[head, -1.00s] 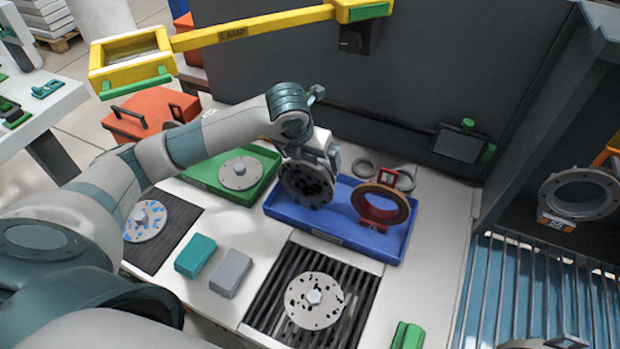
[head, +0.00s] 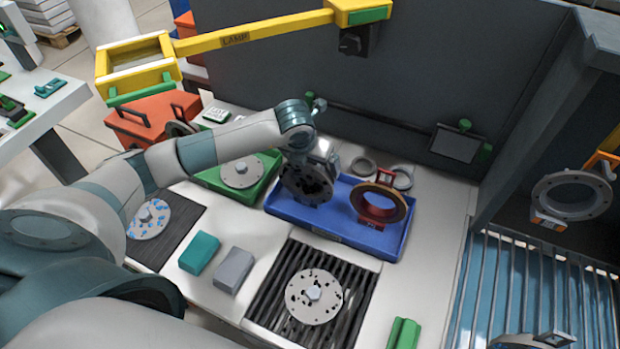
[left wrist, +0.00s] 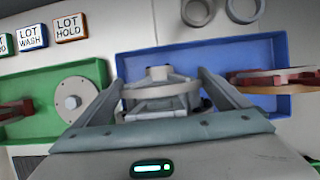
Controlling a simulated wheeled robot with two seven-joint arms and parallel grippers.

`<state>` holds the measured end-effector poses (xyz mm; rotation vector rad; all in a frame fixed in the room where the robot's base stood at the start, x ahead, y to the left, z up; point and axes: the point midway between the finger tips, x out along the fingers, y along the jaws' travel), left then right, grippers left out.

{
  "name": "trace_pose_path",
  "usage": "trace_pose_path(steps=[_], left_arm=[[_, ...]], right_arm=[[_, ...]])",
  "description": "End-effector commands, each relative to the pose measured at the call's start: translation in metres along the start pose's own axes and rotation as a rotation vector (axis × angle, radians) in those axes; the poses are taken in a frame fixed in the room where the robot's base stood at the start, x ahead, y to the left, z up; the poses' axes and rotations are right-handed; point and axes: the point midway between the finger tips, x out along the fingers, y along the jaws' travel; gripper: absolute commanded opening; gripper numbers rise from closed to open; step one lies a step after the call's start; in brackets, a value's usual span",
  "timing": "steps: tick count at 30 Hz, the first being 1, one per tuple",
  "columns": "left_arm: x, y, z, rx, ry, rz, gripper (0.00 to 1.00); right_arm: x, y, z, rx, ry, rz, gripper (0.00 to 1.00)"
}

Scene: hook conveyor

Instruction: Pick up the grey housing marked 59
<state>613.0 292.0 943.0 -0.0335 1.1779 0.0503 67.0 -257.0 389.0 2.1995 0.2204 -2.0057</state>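A grey housing (head: 305,184) with a dark-spotted round face stands tilted in the left part of the blue tray (head: 335,235). No number on it is legible. My left gripper (head: 318,152) is right at its top in the head view, partly hiding it. In the left wrist view, the fingers of my left gripper (left wrist: 161,80) are spread, with the grey housing (left wrist: 160,103) between them and gaps at both sides. Another grey housing (head: 543,200) hangs at the right, with an orange-edged tag I cannot read clearly.
A red-brown housing (head: 364,212) stands right of the grey one in the blue tray. A green tray (head: 207,179) with a disc is to the left. A slotted grate (head: 268,290) lies in front. A yellow lamp arm (head: 255,35) crosses above.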

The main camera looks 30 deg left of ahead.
Motion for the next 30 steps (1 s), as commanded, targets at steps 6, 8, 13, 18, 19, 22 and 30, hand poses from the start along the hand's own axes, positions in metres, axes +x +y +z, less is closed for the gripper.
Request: trace_pose_path(steps=[6, 8, 13, 18, 19, 22, 30], left_arm=[[0.0, 0.0, 0.0, 0.0, 0.0, 0.0, 0.38], [-0.001, 0.0, 0.002, 0.0, -0.003, 0.0, 0.32], [-0.001, 0.0, 0.002, -0.001, -0.003, 0.0, 0.32], [-0.005, 0.0, 0.004, -0.001, -0.004, 0.0, 0.32], [-0.006, 0.0, 0.004, -0.001, -0.004, 0.0, 0.32], [-0.014, 0.0, 0.008, -0.001, -0.006, -0.002, 0.32], [-0.051, 0.0, 0.023, 0.0, -0.008, -0.001, 0.32]], right_arm=[[0.0, 0.0, 0.0, 0.0, 0.0, 0.0, 0.42], [0.0, 0.0, 0.0, 0.0, 0.0, 0.0, 0.42], [0.0, 0.0, 0.0, 0.0, 0.0, 0.0, 0.42], [0.003, 0.0, 0.0, 0.0, 0.0, 0.0, 0.42], [0.004, 0.0, 0.001, 0.0, 0.0, 0.0, 0.42], [0.009, 0.0, 0.001, 0.0, 0.0, 0.0, 0.42], [0.027, -0.001, 0.003, 0.0, 0.0, 0.0, 0.42]])
